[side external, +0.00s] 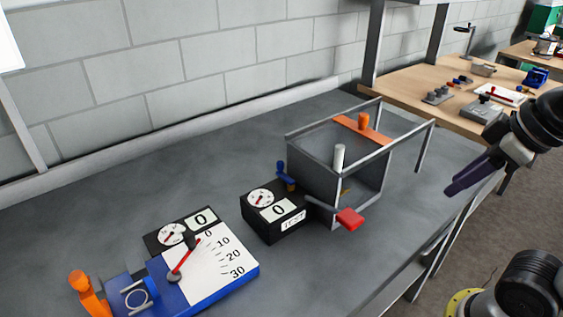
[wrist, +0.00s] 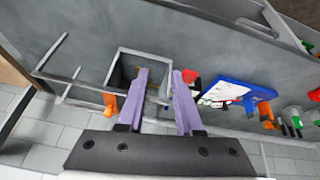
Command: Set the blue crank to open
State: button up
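A small blue crank (side external: 286,177) stands up at the back of a black box (side external: 270,228) with a round dial, a 0 display and a label, in the side view. The box sits left of a grey open-topped bin (side external: 312,172). I cannot make out the crank in the wrist view. My gripper (side external: 452,190) has purple fingers and hangs in the air at the right, well away from the crank. In the wrist view my gripper (wrist: 160,72) has its fingers apart with nothing held between them.
A red-ended lever (side external: 348,218) sticks out in front of the bin. An orange bar with a knob (side external: 362,122) and a white post (side external: 339,158) are at the bin. A blue-based scale (side external: 215,270) with an orange handle (side external: 85,292) lies at the left. The table's back left is clear.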

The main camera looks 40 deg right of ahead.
jog(key=w+r+n+g, duration=0.1)
jog(key=w+r+n, duration=0.2)
jog(key=w+r, duration=0.7)
jog(key=w+a+r+n+g, duration=0.1)
jog(key=w+a+r+n, duration=0.2)
jog(key=w, duration=0.4)
jog(key=n+g, duration=0.1)
jog(key=g, duration=0.2)
send_over(280, 162)
notch_tip(280, 162, down, 12)
notch_tip(280, 162, down, 13)
jog(key=shift+r, duration=0.1)
grip_shut()
